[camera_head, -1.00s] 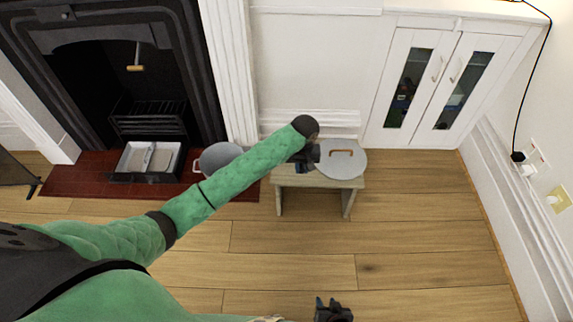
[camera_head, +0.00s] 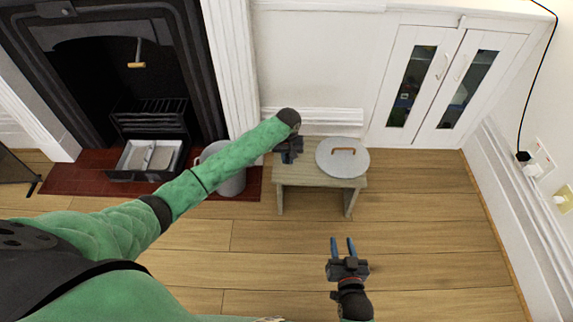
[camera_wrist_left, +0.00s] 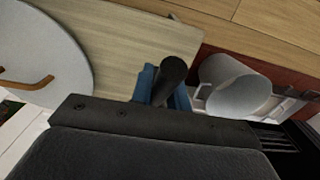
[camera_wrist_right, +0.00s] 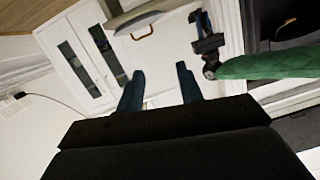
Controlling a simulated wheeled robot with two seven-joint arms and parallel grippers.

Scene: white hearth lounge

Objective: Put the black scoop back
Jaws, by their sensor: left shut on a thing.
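My left gripper (camera_head: 291,150) is over the left end of the small wooden stool. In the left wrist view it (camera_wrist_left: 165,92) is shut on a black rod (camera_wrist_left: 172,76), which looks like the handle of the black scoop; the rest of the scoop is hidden. A grey bucket (camera_head: 232,182) stands on the hearth, left of the stool, partly behind my left arm. It shows open in the left wrist view (camera_wrist_left: 237,90). A grey round lid (camera_head: 340,160) with a wooden handle lies on the stool. My right gripper (camera_head: 343,246) is open and empty, in front of the stool.
The stool (camera_head: 290,175) has bare top at its left. The red hearth (camera_head: 75,180) holds a metal tray (camera_head: 146,160) before the black fireplace (camera_head: 95,75). A white cabinet (camera_head: 437,85) stands behind right. The wooden floor in front is clear.

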